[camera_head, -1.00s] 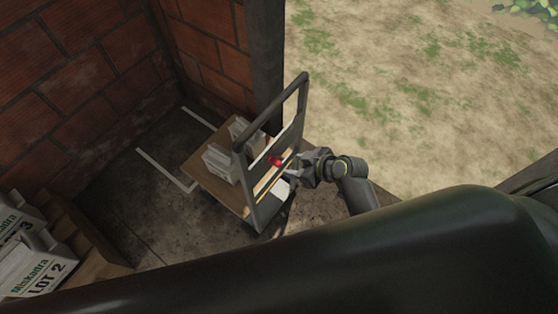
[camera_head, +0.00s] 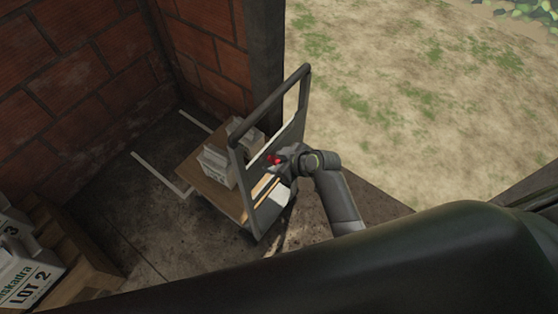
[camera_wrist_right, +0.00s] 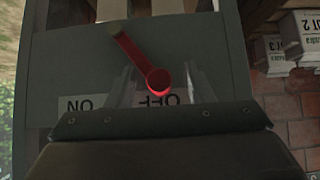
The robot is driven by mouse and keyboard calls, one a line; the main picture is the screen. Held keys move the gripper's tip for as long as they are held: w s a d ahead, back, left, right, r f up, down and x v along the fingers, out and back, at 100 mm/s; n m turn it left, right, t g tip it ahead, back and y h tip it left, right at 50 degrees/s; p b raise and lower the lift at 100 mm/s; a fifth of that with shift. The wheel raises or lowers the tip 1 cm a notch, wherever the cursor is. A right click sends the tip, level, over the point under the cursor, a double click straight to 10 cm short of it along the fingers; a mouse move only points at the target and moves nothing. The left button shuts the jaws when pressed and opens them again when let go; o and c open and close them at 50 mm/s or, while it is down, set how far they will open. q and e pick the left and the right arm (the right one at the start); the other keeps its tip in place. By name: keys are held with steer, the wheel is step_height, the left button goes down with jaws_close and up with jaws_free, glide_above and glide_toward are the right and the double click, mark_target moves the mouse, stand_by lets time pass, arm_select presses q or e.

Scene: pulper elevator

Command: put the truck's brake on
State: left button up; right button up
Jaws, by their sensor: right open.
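The truck (camera_head: 216,194) is a flat wooden-decked cart with a tall grey handle frame (camera_head: 270,100) and white boxes (camera_head: 217,163) on its deck. A red brake lever (camera_head: 274,159) sits on the handle's panel. In the right wrist view the red lever (camera_wrist_right: 143,62) slants from upper left to its round knob, which lies over the OFF label (camera_wrist_right: 157,98); the ON label (camera_wrist_right: 84,104) is to the left. My right gripper (camera_head: 280,166) is at the panel beside the lever. Its open fingers (camera_wrist_right: 158,85) stand on either side of the knob. My left gripper is not in view.
White floor lines (camera_head: 160,172) mark the bay beside the truck. Brick walls (camera_head: 80,80) and a dark post (camera_head: 266,60) stand behind. Labelled boxes (camera_head: 28,275) are stacked at lower left. Open ground (camera_head: 400,90) lies to the right.

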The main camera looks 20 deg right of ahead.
mark_target(275, 151)
steer(key=c, duration=0.6)
steer(key=shift+d, duration=0.1)
steer(key=shift+c, duration=0.2)
steer(key=shift+w+d+r+p, duration=0.3)
steer(key=shift+w+d+r, duration=0.35)
steer(key=shift+d, duration=0.1)
steer(key=shift+c, duration=0.2)
steer(key=shift+d, duration=0.15)
steer(key=shift+w+d, duration=0.1)
steer(key=shift+w+d, duration=0.3)
steer(key=shift+d, duration=0.1)
steer(key=shift+w+d+r, duration=0.15)
steer(key=shift+w+d, duration=0.45)
steer(key=shift+d, duration=0.05)
